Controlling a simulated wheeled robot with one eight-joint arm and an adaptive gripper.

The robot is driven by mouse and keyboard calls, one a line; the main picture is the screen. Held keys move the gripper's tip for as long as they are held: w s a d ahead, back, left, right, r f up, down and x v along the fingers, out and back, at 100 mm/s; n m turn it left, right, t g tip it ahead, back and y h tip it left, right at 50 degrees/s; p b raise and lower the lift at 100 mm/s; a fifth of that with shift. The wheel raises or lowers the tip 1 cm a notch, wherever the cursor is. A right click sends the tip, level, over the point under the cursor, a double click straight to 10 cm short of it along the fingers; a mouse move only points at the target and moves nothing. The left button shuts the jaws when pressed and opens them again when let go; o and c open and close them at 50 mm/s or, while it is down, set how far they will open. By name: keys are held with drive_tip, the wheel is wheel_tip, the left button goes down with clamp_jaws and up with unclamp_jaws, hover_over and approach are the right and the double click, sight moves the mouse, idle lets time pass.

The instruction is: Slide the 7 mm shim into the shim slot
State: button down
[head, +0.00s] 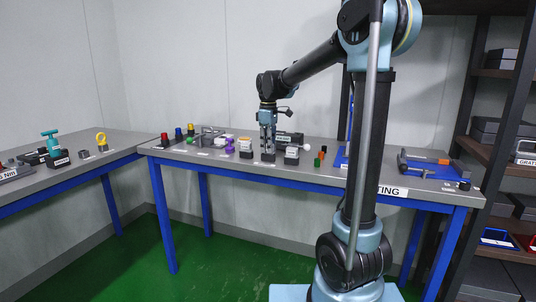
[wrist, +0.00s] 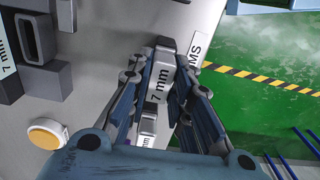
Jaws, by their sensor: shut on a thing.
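My gripper (wrist: 160,88) is shut on the 7 mm shim (wrist: 162,65), a block with a white "7 mm" label, which sits between the two fingers in the wrist view. In the head view my gripper (head: 268,145) points down over the middle of the bench, just above or around a dark block (head: 268,157). Whether the shim touches the bench or a holder I cannot tell. In the wrist view a dark grey block with a rectangular opening (wrist: 38,40) lies at the upper left, apart from the gripper. A "7 mm" label (wrist: 6,58) is beside it.
Another labelled block (wrist: 147,135) shows between the fingers, partly hidden. The bench (head: 340,175) carries several fixtures close to my gripper. Its front edge is near, with green floor (wrist: 270,50) beyond.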

drive_tip(key=shift+r, duration=2)
drive_tip(key=shift+r, duration=1.9)
